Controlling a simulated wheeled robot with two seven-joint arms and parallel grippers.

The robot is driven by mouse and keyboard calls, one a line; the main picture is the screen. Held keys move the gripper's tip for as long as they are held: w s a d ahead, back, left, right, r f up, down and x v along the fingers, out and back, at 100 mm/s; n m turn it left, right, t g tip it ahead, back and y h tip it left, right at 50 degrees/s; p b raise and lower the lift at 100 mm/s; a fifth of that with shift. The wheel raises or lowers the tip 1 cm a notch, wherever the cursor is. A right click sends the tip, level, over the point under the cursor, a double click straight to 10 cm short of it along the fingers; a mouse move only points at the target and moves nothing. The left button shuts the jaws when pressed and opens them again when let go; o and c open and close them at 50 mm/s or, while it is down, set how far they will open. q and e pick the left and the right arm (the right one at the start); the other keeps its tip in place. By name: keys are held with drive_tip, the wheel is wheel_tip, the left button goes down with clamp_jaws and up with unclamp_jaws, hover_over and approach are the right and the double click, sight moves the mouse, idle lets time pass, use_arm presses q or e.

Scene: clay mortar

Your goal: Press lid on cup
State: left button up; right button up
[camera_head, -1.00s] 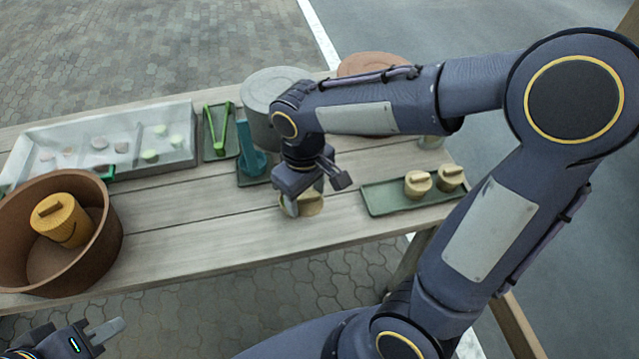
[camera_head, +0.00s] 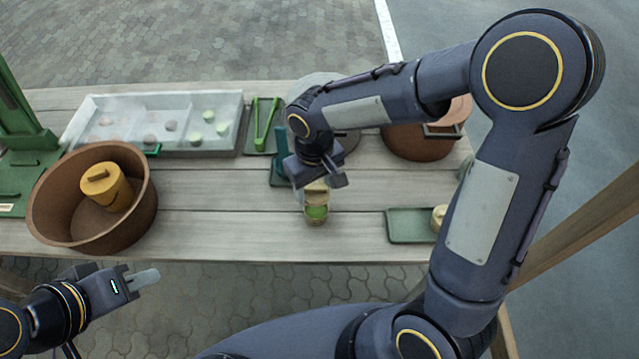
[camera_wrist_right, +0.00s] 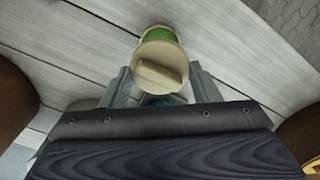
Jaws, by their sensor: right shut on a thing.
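A small clear cup with green contents (camera_head: 316,213) stands on the table in the head view; its green part also shows in the wrist view (camera_wrist_right: 158,33). My right gripper (camera_head: 316,186) is shut on a pale tan lid (camera_wrist_right: 160,66) with a raised bar handle. The lid (camera_head: 317,192) is over the back part of the cup in the head view, and green shows in front of it. I cannot tell whether lid and cup touch. My left gripper (camera_head: 143,279) is in front of the table, away from the cup; its opening is unclear.
A green tray (camera_head: 408,226) with a tan-lidded cup (camera_head: 439,216) is to the right, partly behind my arm. A brown bowl (camera_head: 50,205) holds a yellow lidded pot (camera_head: 107,188). A divided tray (camera_head: 228,128), green tongs (camera_head: 264,122) and a terracotta pot (camera_head: 412,142) are behind.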

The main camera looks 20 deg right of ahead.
drive_tip(key=shift+f+b, duration=1.95)
drive_tip(key=shift+f, duration=0.65)
drive_tip(key=shift+f+b, duration=0.55)
idle(0.4)
drive_tip(key=o, duration=1.4)
drive_tip(key=shift+o, duration=0.2)
drive_tip(key=shift+r, duration=0.15)
drive_tip(key=shift+r+p, duration=2.45)
drive_tip(key=shift+r, duration=0.45)
clamp_jaws()
